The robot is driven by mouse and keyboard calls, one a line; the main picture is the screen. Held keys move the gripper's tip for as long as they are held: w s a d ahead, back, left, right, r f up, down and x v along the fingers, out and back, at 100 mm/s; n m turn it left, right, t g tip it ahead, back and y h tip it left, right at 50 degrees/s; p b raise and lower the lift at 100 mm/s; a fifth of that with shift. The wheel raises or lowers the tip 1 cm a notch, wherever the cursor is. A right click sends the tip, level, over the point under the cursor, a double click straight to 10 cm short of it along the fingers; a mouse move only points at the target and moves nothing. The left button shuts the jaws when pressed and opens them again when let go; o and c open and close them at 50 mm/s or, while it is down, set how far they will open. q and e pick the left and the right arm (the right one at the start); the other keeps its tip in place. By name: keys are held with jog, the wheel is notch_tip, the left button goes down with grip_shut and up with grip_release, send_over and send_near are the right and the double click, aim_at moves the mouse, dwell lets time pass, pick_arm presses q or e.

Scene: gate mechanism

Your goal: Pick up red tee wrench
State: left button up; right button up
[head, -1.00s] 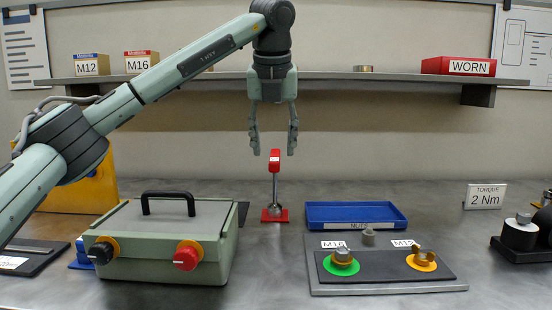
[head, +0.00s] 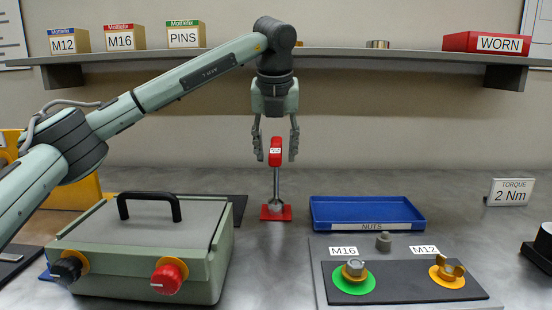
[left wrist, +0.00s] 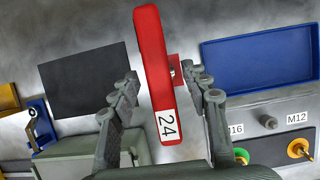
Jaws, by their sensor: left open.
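The red tee wrench (head: 275,152) stands upright on a small red base (head: 276,213), its metal shaft below the red handle. My left gripper (head: 276,155) points down from above, open, with its fingertips at handle height, one on each side. In the left wrist view the red handle, marked 24 (left wrist: 155,85), lies between the two open fingers (left wrist: 165,90), with gaps on both sides. The shaft is mostly hidden under the handle there. My right gripper is not in view.
A green-grey box (head: 145,255) with a black handle stands front left. A blue NUTS tray (head: 367,228) and a grey plate (head: 405,298) with M16 and M12 fittings are at right. A shelf (head: 330,61) runs behind, above the bench.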

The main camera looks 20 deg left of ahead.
pick_arm(q)
jog(key=shift+w+a+f, duration=0.1)
jog(key=shift+w+f, duration=0.2)
jog(key=shift+f, duration=0.3)
jog(key=shift+c, duration=0.5)
grip_shut()
jog(key=shift+r, duration=0.2)
